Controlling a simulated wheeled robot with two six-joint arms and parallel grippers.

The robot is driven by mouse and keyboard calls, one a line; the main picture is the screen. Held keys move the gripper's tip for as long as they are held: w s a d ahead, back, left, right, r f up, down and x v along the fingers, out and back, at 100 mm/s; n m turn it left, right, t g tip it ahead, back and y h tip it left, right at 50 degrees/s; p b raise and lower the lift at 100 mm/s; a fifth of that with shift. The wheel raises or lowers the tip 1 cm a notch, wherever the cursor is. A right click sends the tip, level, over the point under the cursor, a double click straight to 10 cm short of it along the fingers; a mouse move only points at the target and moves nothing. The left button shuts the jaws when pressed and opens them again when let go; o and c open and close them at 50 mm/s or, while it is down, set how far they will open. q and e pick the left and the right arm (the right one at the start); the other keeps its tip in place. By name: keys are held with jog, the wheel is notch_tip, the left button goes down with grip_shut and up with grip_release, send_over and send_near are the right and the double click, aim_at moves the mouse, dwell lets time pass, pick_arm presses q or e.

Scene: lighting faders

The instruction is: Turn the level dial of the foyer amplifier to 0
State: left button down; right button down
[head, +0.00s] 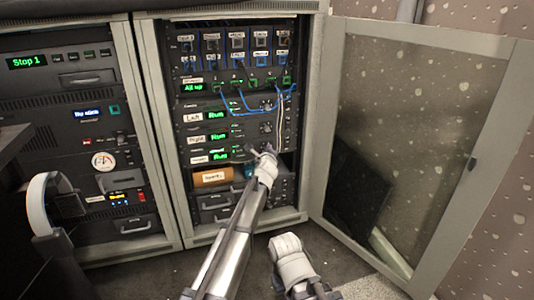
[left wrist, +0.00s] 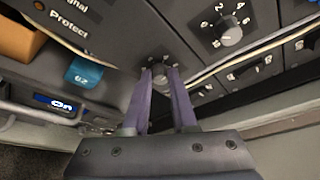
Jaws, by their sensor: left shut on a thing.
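The foyer amplifier (head: 200,159) appears to be the lowest of three similar amplifier units in the open rack, with a green "Run" display; its small label is hard to read. My left gripper (head: 265,154) is at the right part of this unit. In the left wrist view, the gripper (left wrist: 166,74) is shut on a small dark dial (left wrist: 162,59), and the fingers hide most of it. Its pointer and scale cannot be read. My right gripper (head: 288,246) is low in front of the rack, away from the panel; its fingers cannot be made out.
Another numbered dial (left wrist: 230,34) is close by. Thin pale cables (left wrist: 252,50) run past the held dial. Below the amplifiers are a brown box (head: 211,177) and a blue item (left wrist: 83,72). The glass door (head: 425,120) stands open at right.

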dwell(0.5)
pick_arm(q)
jog(key=c, duration=0.7)
grip_release()
jog(key=shift+p+v, duration=0.85)
jog(key=shift+v, duration=3.05)
jog(key=shift+f, duration=0.1)
